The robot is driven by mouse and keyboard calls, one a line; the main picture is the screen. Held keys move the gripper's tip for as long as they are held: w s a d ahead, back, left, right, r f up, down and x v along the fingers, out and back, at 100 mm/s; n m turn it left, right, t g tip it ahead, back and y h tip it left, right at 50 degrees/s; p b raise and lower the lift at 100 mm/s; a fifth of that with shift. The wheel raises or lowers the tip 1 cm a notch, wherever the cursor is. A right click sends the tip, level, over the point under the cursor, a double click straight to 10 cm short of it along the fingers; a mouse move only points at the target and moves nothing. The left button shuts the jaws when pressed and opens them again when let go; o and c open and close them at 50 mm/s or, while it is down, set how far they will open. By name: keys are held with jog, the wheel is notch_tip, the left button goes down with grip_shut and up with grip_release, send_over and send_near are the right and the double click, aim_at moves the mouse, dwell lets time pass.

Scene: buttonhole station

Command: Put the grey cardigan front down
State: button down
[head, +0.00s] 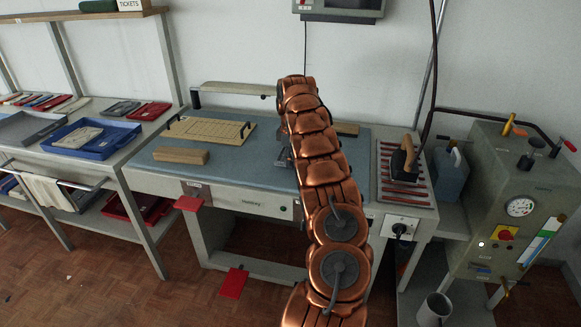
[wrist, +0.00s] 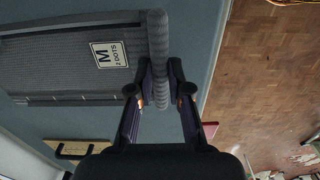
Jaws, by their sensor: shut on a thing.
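The grey cardigan front (wrist: 60,68) shows in the wrist view as a flat ribbed panel with a white label reading "M 2 DOTS". Its thick rolled edge (wrist: 158,35) runs between the fingers of my gripper (wrist: 160,80), which is shut on it. The panel stretches to the left over the blue-grey table top (wrist: 190,20); I cannot tell whether it touches the surface. In the head view my arm hides the cardigan front and most of the gripper.
On the blue bench top (head: 235,160) stand a wooden board with black handles (head: 215,130) and a wooden block (head: 181,155). An iron (head: 404,160) rests on a striped stand at the right. A blue tray (head: 92,138) sits on the left table.

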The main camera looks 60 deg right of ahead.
jog(key=shift+f+p, duration=0.65)
jog(key=shift+f, duration=1.05)
jog(key=shift+f, duration=0.15)
jog(key=c, duration=1.1)
grip_release()
jog(key=shift+r, duration=0.2)
notch_tip(320, 180, up, 10)
jog(key=shift+w+f+b, duration=0.1)
jog(key=shift+f+b, duration=0.15)
jog(key=shift+b, duration=0.6)
jog(key=shift+r+p, duration=0.5)
jog(key=shift+r, duration=0.65)
jog(key=shift+a, duration=0.1)
